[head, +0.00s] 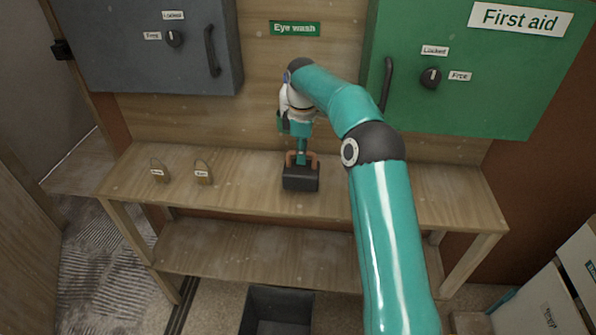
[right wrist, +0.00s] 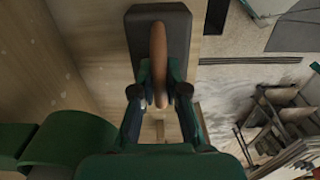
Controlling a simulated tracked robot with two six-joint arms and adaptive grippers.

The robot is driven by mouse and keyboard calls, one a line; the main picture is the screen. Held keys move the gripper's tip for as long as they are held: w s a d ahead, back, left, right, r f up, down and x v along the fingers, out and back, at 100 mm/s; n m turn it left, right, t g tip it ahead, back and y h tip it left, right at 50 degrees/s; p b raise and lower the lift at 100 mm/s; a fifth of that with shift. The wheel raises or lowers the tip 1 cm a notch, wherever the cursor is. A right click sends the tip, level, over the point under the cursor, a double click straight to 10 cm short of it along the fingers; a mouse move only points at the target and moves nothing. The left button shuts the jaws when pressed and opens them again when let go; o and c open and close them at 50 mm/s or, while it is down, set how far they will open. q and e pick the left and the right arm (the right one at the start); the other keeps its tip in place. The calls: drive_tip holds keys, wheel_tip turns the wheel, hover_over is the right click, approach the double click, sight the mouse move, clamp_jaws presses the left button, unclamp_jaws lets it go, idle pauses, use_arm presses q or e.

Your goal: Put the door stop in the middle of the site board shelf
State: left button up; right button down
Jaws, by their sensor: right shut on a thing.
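The door stop, a dark block (head: 300,180) with a brown handle, is at about the middle of the wooden site board shelf (head: 250,190) in the head view. My right gripper (head: 302,158) is shut on its handle from above. In the right wrist view, my right gripper (right wrist: 159,95) has a finger on each side of the brown handle, and the dark block (right wrist: 177,25) shows beyond it. I cannot tell whether the block touches the shelf or hangs just above it. My left gripper is not in view.
Two small tagged items with loops (head: 159,172) (head: 203,174) stand on the shelf's left part. A grey cabinet (head: 120,60) and a green First aid cabinet (head: 500,90) hang above. A dark bin (head: 254,316) stands below. The shelf's right part looks clear.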

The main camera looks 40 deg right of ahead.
sight(301, 167)
drive_tip(key=shift+f, duration=2.2)
drive_tip(key=c, duration=1.2)
unclamp_jaws()
wheel_tip(301, 167, up, 12)
drive_tip(key=shift+p, duration=0.8)
